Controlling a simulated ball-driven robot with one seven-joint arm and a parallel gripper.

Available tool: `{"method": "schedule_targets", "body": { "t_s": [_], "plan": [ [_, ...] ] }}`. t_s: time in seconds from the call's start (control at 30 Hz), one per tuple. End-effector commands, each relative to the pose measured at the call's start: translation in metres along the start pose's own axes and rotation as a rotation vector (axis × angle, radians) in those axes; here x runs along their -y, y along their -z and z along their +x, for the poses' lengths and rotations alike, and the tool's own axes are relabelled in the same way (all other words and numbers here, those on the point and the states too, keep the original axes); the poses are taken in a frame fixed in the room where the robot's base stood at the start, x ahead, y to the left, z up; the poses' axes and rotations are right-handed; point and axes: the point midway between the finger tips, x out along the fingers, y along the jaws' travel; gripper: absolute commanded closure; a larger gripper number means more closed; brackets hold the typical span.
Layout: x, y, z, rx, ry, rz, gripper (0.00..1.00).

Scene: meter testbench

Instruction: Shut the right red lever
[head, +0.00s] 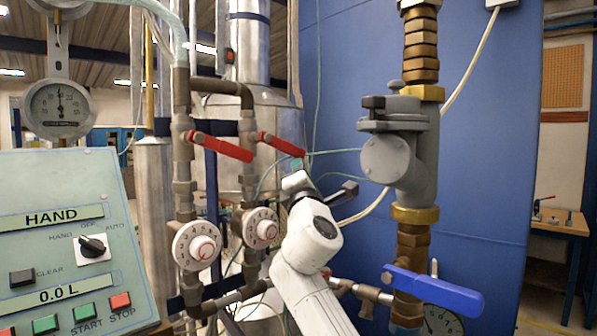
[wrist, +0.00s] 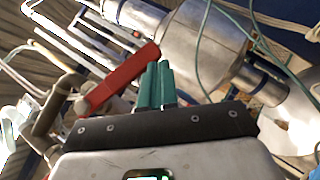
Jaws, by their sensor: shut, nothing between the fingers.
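The right red lever (head: 281,144) sits on the right of two pipes in the head view and slants down to the right. In the wrist view the red lever (wrist: 122,78) runs diagonally, its upper end close beside the green fingers. My gripper (head: 298,164) is at the lever's lower right end in the head view, mostly hidden behind my white wrist. In the wrist view my gripper (wrist: 157,83) has its fingers together with nothing between them. I cannot tell whether they touch the lever.
The left red lever (head: 220,147) is on the neighbouring pipe. Two round dials (head: 196,245) (head: 261,228) sit below the levers. A grey valve body (head: 394,158) and a blue lever (head: 433,291) are to the right. A control panel (head: 70,235) stands at left. A metal tank (head: 280,125) is behind.

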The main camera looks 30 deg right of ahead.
Motion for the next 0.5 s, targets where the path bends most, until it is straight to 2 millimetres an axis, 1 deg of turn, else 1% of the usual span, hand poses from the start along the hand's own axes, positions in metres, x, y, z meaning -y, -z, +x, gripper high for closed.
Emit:
{"method": "schedule_targets", "body": {
  "t_s": [0.27, 0.37, 0.5],
  "plan": [
    [-0.001, -0.001, -0.002, 0.001, -0.001, 0.000, 1.00],
    [0.000, 0.000, -0.008, 0.001, -0.001, -0.001, 1.00],
    [0.001, 0.000, -0.028, 0.000, -0.001, 0.001, 1.00]
  ]
}}
